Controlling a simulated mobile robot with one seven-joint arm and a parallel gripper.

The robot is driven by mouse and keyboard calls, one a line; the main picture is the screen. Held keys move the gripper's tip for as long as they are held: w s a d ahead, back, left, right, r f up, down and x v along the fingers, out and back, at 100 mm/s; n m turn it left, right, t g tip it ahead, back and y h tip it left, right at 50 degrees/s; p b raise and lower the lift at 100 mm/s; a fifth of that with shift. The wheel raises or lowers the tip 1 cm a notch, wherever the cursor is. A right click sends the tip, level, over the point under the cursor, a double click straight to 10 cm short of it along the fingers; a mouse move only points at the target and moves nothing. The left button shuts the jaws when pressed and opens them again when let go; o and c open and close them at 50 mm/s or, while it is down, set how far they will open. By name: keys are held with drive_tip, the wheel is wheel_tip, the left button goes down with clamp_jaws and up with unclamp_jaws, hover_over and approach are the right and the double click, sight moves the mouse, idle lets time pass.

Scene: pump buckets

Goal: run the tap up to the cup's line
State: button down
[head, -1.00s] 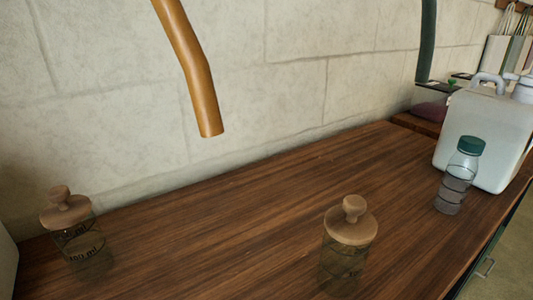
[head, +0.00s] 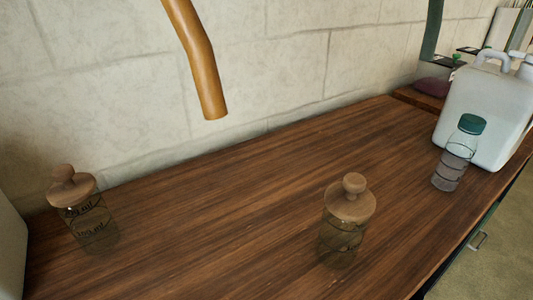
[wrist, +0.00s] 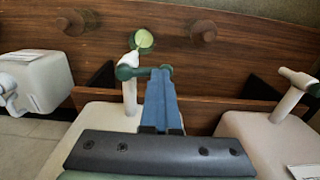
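In the head view a brown tube (head: 205,75) hangs down in front of the wall, its open end above the counter. A clear jar with a wooden knob lid and ml lines (head: 90,228) stands at left; a similar lidded jar (head: 342,235) stands at front centre. A clear bottle with a green cap and dark rings (head: 453,160) stands at right. In the wrist view my gripper's blue fingers (wrist: 160,78) are together, their tips beside a green-ended lever on a white stem (wrist: 129,85); I cannot tell whether they touch it. My gripper is outside the head view.
A white jug (head: 485,110) stands behind the bottle on the wooden counter (head: 250,190). A dark green pipe (head: 431,35) hangs at upper right. In the wrist view another white container with a stem (wrist: 270,135) is at right, and a wooden board (wrist: 230,60) lies behind.

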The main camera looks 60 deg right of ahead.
drive_tip(key=shift+s+r, duration=0.1)
drive_tip(key=shift+r, duration=0.55)
drive_tip(key=shift+r+p, duration=0.55)
drive_tip(key=shift+p, duration=0.15)
wheel_tip(320, 180, up, 3)
drive_tip(key=p, duration=0.4)
drive_tip(key=shift+r, duration=0.15)
